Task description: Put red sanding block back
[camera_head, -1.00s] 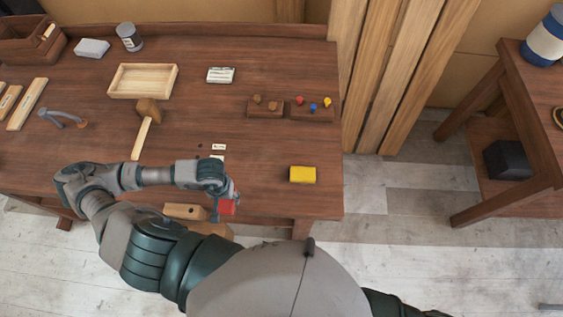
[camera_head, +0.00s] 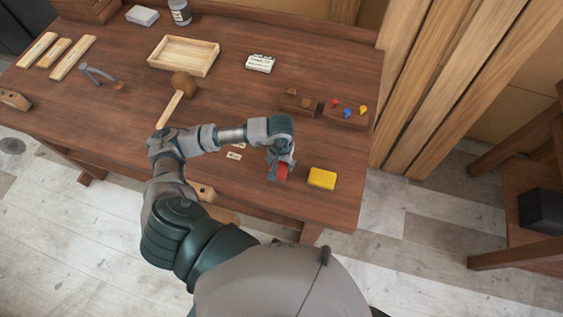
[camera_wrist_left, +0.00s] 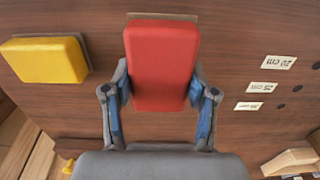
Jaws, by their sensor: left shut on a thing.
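The red sanding block (camera_wrist_left: 161,62) is held between the two fingers of my left gripper (camera_wrist_left: 160,95) in the left wrist view. In the head view the red block (camera_head: 282,172) shows partly below my left gripper (camera_head: 281,168), over the front part of the workbench (camera_head: 130,100). Whether the block touches the bench top is unclear. Several small white labels (camera_wrist_left: 278,62) with "cm" markings lie on the bench beside the block; labels also show in the head view (camera_head: 234,155). My right gripper is not in view.
A yellow block (camera_head: 322,179) lies just right of my left gripper. A gap separates the bench from a side table at right.

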